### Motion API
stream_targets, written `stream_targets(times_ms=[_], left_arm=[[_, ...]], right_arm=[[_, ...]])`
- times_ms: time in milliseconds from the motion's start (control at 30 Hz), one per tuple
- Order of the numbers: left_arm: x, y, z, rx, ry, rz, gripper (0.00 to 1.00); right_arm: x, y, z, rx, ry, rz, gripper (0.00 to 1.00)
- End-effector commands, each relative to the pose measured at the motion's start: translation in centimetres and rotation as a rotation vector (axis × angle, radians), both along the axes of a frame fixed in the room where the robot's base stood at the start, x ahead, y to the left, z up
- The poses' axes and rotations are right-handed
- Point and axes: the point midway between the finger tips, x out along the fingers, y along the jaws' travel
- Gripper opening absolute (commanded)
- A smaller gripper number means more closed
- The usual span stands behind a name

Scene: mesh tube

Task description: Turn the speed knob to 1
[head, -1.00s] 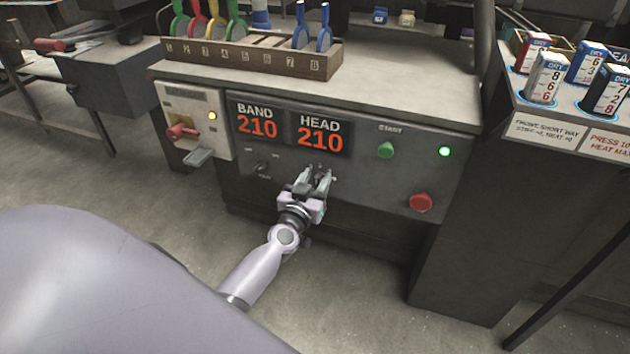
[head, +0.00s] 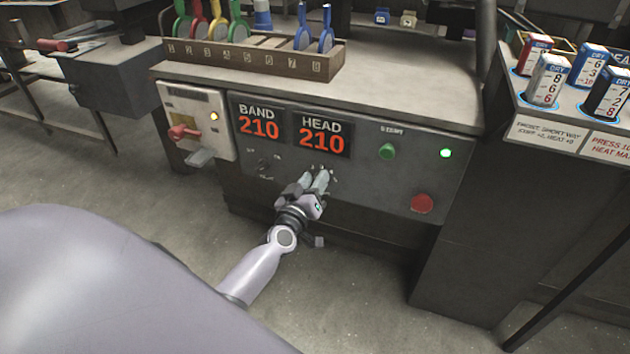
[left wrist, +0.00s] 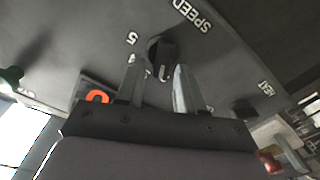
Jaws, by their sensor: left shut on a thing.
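The black speed knob (left wrist: 163,55) shows in the left wrist view on the grey panel, beside the "SPEED" lettering (left wrist: 192,16) and a "5" (left wrist: 132,39). My left gripper (left wrist: 158,75) is shut on the knob, a finger on each side. The knob's pointer direction and most other numerals are hard to read. In the head view my left gripper (head: 319,178) reaches the panel below the "HEAD 210" display (head: 322,136) and covers the knob. My right gripper is not in view.
The heat knob (head: 263,167) sits left of the gripper. A green button (head: 387,151), lit green lamp (head: 446,153) and red button (head: 422,203) are to the right. A red-handled switch (head: 183,132) is at the far left. The floor before the panel is clear.

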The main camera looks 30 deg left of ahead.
Motion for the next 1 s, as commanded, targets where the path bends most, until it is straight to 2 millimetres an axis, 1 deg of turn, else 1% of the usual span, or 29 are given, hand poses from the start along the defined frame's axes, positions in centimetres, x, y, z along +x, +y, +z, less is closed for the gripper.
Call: stream_targets(times_ms=[367, 600, 800, 1000], left_arm=[[-0.2, 0.5, -0.6, -0.347, -0.08, -0.001, 0.07], [-0.3, 0.7, -1.0, -0.567, -0.133, 0.0, 0.07], [-0.3, 0.8, -1.3, -0.725, -0.171, 0.0, 0.07], [-0.3, 0.9, -1.4, -0.842, -0.199, 0.0, 0.07]], right_arm=[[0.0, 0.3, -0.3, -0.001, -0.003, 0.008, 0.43], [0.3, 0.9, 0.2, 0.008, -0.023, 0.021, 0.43], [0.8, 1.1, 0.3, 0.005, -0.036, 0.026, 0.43], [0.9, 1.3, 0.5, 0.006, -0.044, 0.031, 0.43]])
